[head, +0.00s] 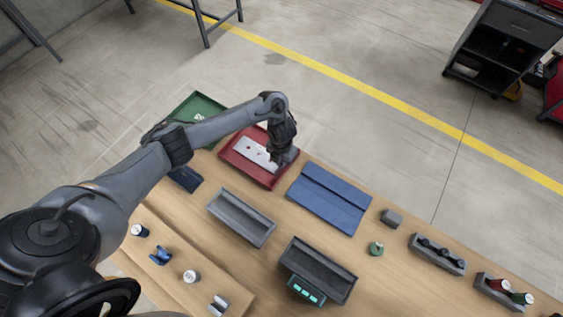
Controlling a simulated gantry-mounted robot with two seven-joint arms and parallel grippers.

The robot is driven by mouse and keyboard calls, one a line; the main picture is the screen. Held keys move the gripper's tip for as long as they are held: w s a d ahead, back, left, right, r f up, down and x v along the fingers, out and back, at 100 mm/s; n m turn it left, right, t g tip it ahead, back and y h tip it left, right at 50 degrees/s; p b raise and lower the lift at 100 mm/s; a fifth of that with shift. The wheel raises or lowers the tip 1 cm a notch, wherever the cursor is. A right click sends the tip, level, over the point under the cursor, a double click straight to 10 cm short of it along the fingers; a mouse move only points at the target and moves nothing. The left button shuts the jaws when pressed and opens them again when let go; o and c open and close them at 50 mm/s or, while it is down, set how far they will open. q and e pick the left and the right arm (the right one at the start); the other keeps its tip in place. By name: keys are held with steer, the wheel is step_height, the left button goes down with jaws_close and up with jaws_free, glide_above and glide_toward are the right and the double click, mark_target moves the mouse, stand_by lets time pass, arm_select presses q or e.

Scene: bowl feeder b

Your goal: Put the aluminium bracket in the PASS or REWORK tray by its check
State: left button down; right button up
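The aluminium bracket (249,149) is a pale silver plate with holes through which red shows. In the head view it lies over the red tray (231,165), at least partly within its rim. My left gripper (277,160) points down at the bracket's right end, inside the tray's right part. Its fingertips are small and dark, so I cannot tell whether they touch or grip the bracket. The green tray (196,103) stands behind and left, partly hidden by my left arm; it bears a white marking. My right gripper is not in view.
A blue folded mat (329,198) lies right of the red tray. Two grey open troughs (241,217) (318,269), one with a teal-lit display (306,291), stand nearer. Small parts lie at the front left. Holders with small items (437,253) (503,291) line the right side.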

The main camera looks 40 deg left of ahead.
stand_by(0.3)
arm_select(q)
steer(key=shift+f, duration=0.2)
steer(key=c, duration=1.6)
jaws_free()
steer(key=shift+r, duration=0.1)
